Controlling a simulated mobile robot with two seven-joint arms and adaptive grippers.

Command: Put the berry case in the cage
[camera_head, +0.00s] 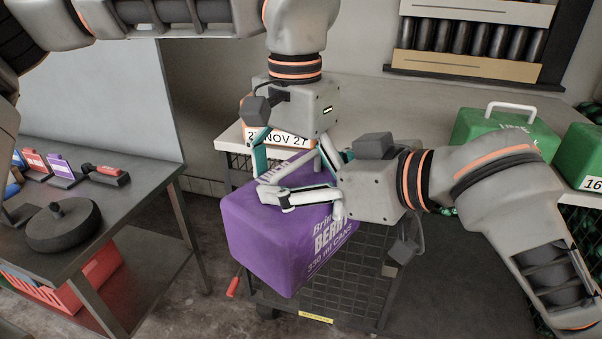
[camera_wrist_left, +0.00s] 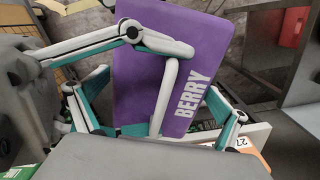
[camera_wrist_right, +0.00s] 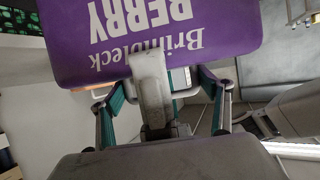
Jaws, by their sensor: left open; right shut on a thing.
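The purple berry case (camera_head: 265,240) is held tilted in the middle of the head view, in front of and above a dark mesh cage (camera_head: 345,285). My right gripper (camera_head: 285,196) is shut on the case's pale handle (camera_wrist_left: 163,98) from the right side. My left gripper (camera_head: 298,165) comes down from above, open, with its fingers around the handle area. The two grippers overlap, so exact finger contact of the left one is hidden. The case's lettered face also fills the top of the right wrist view (camera_wrist_right: 150,35).
Green cases (camera_head: 505,130) with handles sit at right. A can rack (camera_head: 465,35) hangs at the back.

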